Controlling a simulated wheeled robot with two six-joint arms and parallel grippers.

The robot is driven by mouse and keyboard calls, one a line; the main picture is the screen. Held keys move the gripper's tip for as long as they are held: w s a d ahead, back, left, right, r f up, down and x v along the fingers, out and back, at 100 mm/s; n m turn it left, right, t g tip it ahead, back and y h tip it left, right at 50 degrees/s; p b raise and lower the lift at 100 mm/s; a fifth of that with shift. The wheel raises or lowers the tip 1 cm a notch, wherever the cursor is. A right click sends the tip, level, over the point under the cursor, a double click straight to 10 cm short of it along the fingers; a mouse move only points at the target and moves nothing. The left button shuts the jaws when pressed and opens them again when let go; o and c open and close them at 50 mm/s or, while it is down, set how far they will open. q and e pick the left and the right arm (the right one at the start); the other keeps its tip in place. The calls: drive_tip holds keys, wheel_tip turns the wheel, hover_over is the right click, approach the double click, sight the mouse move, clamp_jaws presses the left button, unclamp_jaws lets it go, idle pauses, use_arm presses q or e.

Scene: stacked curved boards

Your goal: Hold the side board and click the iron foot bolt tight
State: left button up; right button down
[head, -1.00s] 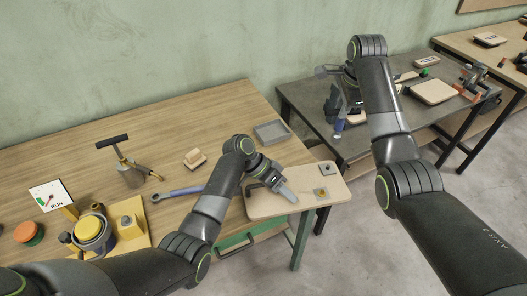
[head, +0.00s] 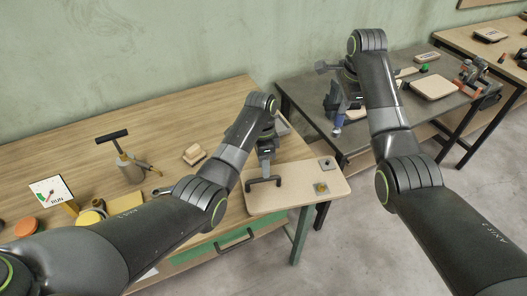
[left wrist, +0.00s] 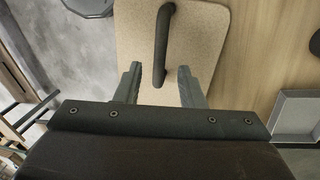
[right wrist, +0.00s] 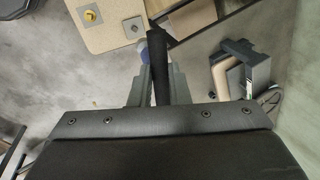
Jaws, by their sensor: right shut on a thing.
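The light wooden side board (head: 296,198) lies flat at the table's right end and juts past its edge. It has a black bar handle (head: 264,182), a grey square plate with a bolt (head: 327,163) and a brass-coloured one (head: 321,187). My left gripper (head: 266,158) is over the handle; in the left wrist view (left wrist: 158,85) its fingers are apart, with the handle (left wrist: 162,45) showing between and ahead of them. My right gripper (right wrist: 157,85) is shut on a dark tool handle (right wrist: 157,60); a blue part (right wrist: 143,53) shows beside it.
A grey tray (head: 282,125) is behind my left gripper, partly hidden. Wooden blocks (head: 194,154), a pump-like tool (head: 127,165) and a RUN dial (head: 50,191) stand on the table. A dark workbench (head: 385,115) stands to the right, across a floor gap.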

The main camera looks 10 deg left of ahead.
sight(265, 180)
use_arm(q)
drive_tip(key=f, duration=0.4)
drive_tip(key=s+f, duration=0.1)
drive_tip(key=f, duration=0.1)
drive_tip(key=shift+d, duration=0.25)
clamp_jaws()
drive_tip(key=shift+r, duration=0.1)
use_arm(e)
drive_tip(key=shift+n, duration=0.6)
wheel_tip(265, 180, down, 6)
drive_tip(key=shift+f, duration=0.2)
